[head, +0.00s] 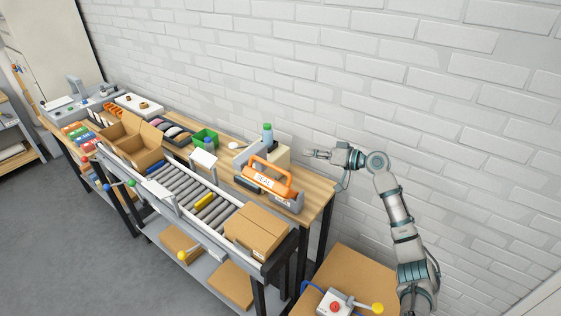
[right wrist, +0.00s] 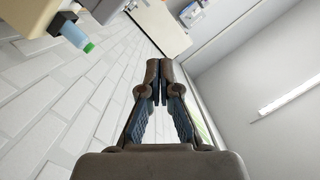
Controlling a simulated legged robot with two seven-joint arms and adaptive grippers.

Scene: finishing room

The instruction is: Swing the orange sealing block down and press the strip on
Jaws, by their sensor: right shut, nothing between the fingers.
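The orange sealing block (head: 265,182), labelled "SEAL", sits on a grey sealing machine (head: 289,202) near the right end of the wooden bench. Its orange handle (head: 272,167) arches up above it, and the block looks raised at a slant. I cannot make out the strip. My right gripper (head: 312,153) is to the right of and behind the block, above the bench end by the wall, apart from the block. It is shut and empty, pointing left. In the right wrist view, its fingers (right wrist: 158,88) are together with nothing between them. My left gripper is not in view.
A bottle with a green cap (head: 267,133) stands behind the block, beside a beige box. A roller conveyor (head: 205,208) with a closed carton (head: 256,231) runs along the bench front. A control box with a red button (head: 336,306) stands at lower right. Brick wall (head: 400,100) lies close behind.

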